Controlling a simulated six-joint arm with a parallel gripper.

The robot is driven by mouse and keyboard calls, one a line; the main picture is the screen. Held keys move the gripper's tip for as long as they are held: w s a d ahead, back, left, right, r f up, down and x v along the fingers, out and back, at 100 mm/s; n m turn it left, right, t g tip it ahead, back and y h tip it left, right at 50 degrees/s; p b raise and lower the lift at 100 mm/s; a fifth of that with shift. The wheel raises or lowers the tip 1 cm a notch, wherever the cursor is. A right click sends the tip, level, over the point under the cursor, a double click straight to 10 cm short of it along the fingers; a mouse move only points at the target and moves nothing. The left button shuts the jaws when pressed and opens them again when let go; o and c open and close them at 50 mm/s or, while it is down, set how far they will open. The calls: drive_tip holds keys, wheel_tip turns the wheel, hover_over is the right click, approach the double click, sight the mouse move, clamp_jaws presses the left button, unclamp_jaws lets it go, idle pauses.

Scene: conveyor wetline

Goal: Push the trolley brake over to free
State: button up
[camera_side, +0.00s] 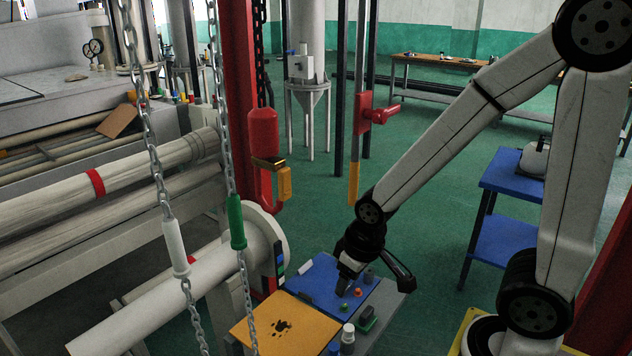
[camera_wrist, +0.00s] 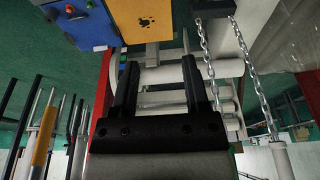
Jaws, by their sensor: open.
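A red box with a red handle sticking out to the right (camera_side: 372,113) is mounted on a dark upright post in the side view. It may be the trolley brake, but no label is readable and I cannot tell its setting. My gripper (camera_side: 344,288) is low over the blue panel of the bench, well below and apart from that red box. In the wrist view my gripper (camera_wrist: 160,62) has its two black fingers spread apart with nothing between them.
The bench has a blue panel (camera_side: 308,284) with small knobs and a yellow plate (camera_side: 262,327) with dark blots. Two chains hang at the left, with a white sleeve (camera_side: 176,250) and a green sleeve (camera_side: 236,222). Large pale rollers (camera_side: 190,282) lie left. A blue trolley (camera_side: 505,178) stands right.

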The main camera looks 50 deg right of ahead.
drive_tip(key=shift+o, duration=0.7)
drive_tip(key=w+d+r+m+t+h, duration=0.1)
drive_tip(key=w+d+r+m+t, duration=0.3)
drive_tip(key=w+d+m, duration=0.3)
drive_tip(key=m+t+h, duration=0.6)
drive_tip(key=m+h, duration=0.6)
drive_tip(key=m, duration=0.8)
approach(395, 111)
drive_tip(key=x, duration=0.3)
drive_tip(key=shift+w+d+r, duration=0.1)
drive_tip(key=shift+x, duration=3.9)
